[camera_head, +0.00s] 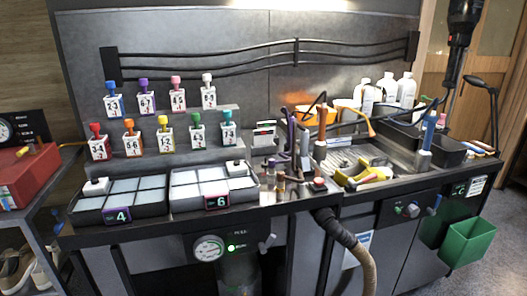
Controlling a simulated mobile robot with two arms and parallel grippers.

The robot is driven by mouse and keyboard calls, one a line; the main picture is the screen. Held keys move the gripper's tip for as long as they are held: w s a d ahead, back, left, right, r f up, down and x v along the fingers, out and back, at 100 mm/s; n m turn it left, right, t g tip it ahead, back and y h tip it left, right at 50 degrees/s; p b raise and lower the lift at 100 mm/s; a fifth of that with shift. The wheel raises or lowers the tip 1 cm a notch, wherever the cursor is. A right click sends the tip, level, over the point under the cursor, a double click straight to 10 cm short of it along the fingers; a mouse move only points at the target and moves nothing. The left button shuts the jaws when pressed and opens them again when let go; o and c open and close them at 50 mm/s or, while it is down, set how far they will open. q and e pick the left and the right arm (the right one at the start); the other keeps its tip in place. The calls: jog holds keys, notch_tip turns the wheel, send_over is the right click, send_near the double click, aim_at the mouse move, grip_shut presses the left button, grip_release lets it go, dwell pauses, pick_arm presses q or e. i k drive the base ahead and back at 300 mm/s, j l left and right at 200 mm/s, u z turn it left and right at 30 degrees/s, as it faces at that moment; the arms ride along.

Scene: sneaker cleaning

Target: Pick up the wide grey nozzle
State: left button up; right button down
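A cluster of small upright tools and nozzles (304,145) stands on the counter between the divided trays and the sink. Some are grey or dark, others purple or copper-brown. They are small and overlap, so I cannot tell for sure which one is the wide grey nozzle. Neither of my grippers can be made out in the head view, and nothing is seen touching the cluster.
Two divided trays (118,212) sit left on the counter, with several colour-topped bottles (130,140) behind. A sink (375,165) holding yellow items is at right. A ribbed hose (350,240) hangs in front. A green bin (466,242) is low right.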

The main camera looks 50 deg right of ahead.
aim_at(302, 160)
jog(key=z, duration=1.8)
